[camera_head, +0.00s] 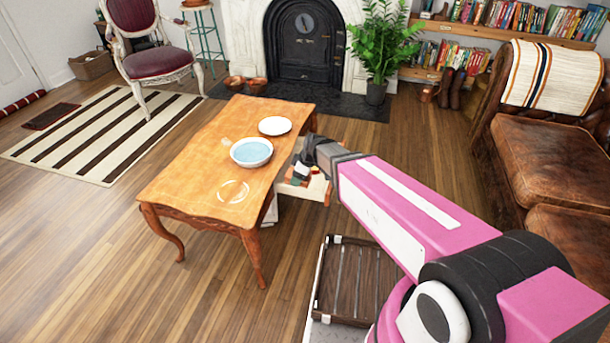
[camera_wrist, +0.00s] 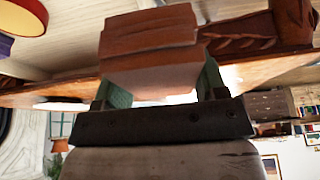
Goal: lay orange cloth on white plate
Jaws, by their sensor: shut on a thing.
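My gripper (camera_wrist: 158,85) is closed on a folded, orange-brown block-like thing, which I take to be the orange cloth (camera_wrist: 150,42); it fills the space between the greenish fingers in the wrist view. In the head view, my gripper (camera_head: 300,168) is beside the right edge of the wooden table, and a small reddish patch shows there; the cloth is too small to make out clearly. The white plate (camera_head: 275,126) lies flat and empty on the far right part of the tabletop, beyond and left of my gripper.
The wooden table (camera_head: 185,180) also bears a white bowl (camera_head: 251,155) with a blue inside, close in front of the plate, and a pale ring-shaped item (camera_head: 233,191). A leather sofa (camera_head: 555,150) stands right. Bare floor (camera_head: 425,150) lies between table and sofa.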

